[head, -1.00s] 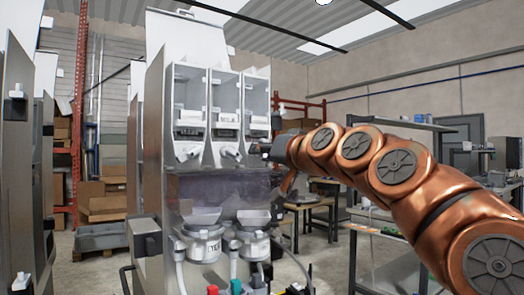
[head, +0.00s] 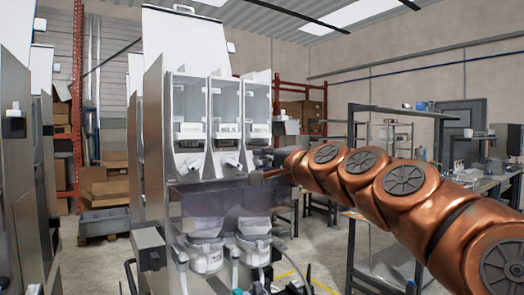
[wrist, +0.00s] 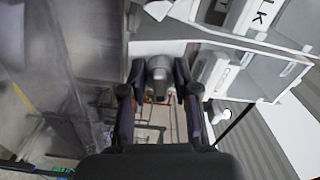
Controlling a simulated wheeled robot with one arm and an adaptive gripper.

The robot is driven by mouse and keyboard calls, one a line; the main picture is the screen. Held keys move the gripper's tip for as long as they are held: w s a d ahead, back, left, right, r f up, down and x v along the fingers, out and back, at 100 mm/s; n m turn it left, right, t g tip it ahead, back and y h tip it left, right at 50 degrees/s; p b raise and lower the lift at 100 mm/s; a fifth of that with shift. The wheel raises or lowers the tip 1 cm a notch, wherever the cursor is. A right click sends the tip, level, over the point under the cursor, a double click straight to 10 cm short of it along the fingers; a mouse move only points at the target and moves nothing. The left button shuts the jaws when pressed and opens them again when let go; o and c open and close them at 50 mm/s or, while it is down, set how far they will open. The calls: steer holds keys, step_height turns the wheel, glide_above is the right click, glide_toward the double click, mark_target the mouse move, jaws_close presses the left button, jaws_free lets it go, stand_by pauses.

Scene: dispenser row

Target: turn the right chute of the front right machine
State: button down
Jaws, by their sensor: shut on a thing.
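The front right machine (head: 155,200) is a tall grey dispenser with three clear hoppers side by side in the head view. A short white chute sticks out below the left hopper (head: 192,165), and another below the middle hopper (head: 231,161). My gripper (head: 268,165) is at the right chute, below the right hopper, and mostly hides it in the head view. In the wrist view my gripper (wrist: 158,78) has its two dark fingers on either side of the right chute (wrist: 158,84), a grey rounded spout, and is shut on it. How far the chute is turned cannot be told.
Two white mixing cups (head: 205,250) sit lower on the machine, below a see-through dark panel (head: 222,195). Another machine (head: 25,190) stands at the left edge. A shelf and bench (head: 385,215) stand behind my arm at the right.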

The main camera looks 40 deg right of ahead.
steer(key=m+p, duration=0.5)
steer(key=shift+r, duration=0.25)
steer(key=shift+f+m+p, duration=0.15)
steer(key=shift+m+p, duration=0.9)
steer(key=shift+m, duration=0.35)
steer(key=shift+f, duration=0.1)
steer(key=c, duration=1.2)
jaws_free()
steer(key=shift+s, duration=0.1)
